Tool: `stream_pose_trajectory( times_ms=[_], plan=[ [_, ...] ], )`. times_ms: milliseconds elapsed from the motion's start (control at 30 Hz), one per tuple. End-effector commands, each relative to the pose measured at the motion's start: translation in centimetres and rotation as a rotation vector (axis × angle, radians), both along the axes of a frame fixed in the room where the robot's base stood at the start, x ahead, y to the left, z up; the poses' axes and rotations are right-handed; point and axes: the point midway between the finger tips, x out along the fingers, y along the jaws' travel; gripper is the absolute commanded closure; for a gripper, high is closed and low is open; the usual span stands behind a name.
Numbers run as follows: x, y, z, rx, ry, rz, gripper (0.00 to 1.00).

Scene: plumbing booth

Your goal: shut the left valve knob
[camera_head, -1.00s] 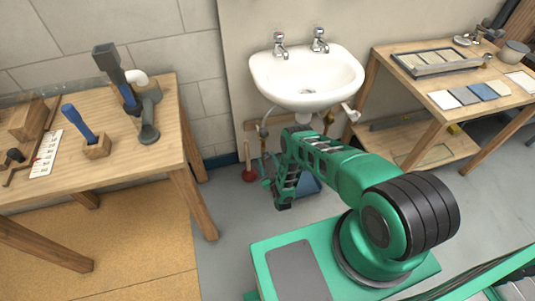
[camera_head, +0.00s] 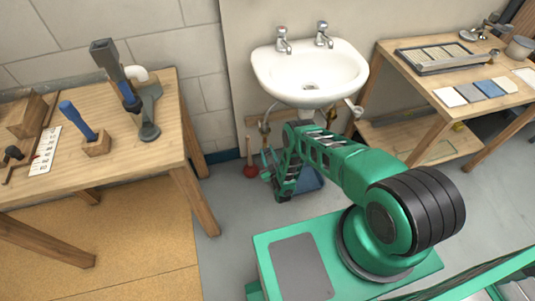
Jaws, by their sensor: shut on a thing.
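A white sink (camera_head: 309,72) hangs on the wall, with its supply pipes below it. The left valve (camera_head: 263,127) is a small brassy fitting under the left side of the sink. Its knob is too small and dark to read how far it is turned. Another fitting, the right valve (camera_head: 330,117), sits under the right side. My green arm reaches toward the space under the sink and folds downward there.
A red plunger (camera_head: 250,170) stands on the floor left of my arm. A blue bin (camera_head: 310,181) is partly hidden behind it. A wooden workbench (camera_head: 140,165) with tools stands left; a wooden table (camera_head: 425,108) with tile samples stands right.

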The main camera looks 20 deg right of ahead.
Motion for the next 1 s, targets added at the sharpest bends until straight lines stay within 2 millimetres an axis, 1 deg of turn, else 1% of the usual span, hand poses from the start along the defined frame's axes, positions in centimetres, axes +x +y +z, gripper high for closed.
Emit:
stream_pose_trajectory(
  times_ms=[267, 700, 1000],
  plan=[
    [-0.02, 0.08, 0.03, 0.126, 0.000, 0.001, 0.91],
    [-0.06, -0.07, 0.03, 0.457, 0.000, 0.000, 0.91],
    [-0.08, -0.15, 0.00, 0.602, 0.000, 0.000, 0.91]
  ],
)
